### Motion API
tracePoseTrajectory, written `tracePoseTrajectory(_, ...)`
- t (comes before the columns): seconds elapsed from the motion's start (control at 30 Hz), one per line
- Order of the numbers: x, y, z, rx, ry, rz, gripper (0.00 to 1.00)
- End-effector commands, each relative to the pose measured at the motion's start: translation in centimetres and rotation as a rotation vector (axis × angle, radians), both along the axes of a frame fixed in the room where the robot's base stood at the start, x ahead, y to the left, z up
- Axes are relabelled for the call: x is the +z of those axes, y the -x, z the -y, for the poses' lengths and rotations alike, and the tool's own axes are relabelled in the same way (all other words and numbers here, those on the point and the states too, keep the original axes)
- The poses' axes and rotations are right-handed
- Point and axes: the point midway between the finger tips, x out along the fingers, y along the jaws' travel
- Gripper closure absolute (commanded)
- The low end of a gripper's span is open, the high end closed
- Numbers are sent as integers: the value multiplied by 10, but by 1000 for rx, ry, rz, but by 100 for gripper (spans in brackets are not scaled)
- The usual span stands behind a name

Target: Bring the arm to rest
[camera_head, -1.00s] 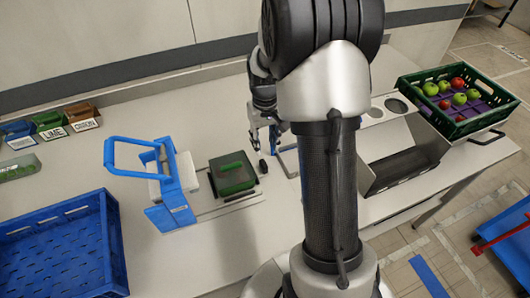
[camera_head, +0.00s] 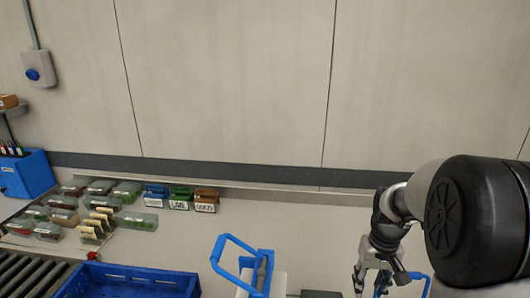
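My arm is at the right of the head view, with a dark rounded joint in front. My gripper (camera_head: 371,284) hangs fingers-down at the bottom edge, right of a blue-handled device (camera_head: 237,257). Its two fingers stand apart and I see nothing between them. The tips are close to the lower picture edge, so what is beneath them is hidden.
A blue crate (camera_head: 130,272) stands at the lower left beside a roller conveyor (camera_head: 28,275). Several lidded containers (camera_head: 128,193) and labelled boxes (camera_head: 180,199) line the back of the counter.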

Motion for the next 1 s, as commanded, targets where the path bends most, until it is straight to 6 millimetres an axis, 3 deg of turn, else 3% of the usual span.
tracePoseTrajectory(0.2,67,33,-46,44,26,88,65)
tracePoseTrajectory(0.5,124,103,-104,102,42,208,65)
tracePoseTrajectory(0.8,141,178,-142,156,39,326,65)
tracePoseTrajectory(1.0,138,205,-152,178,33,371,65)
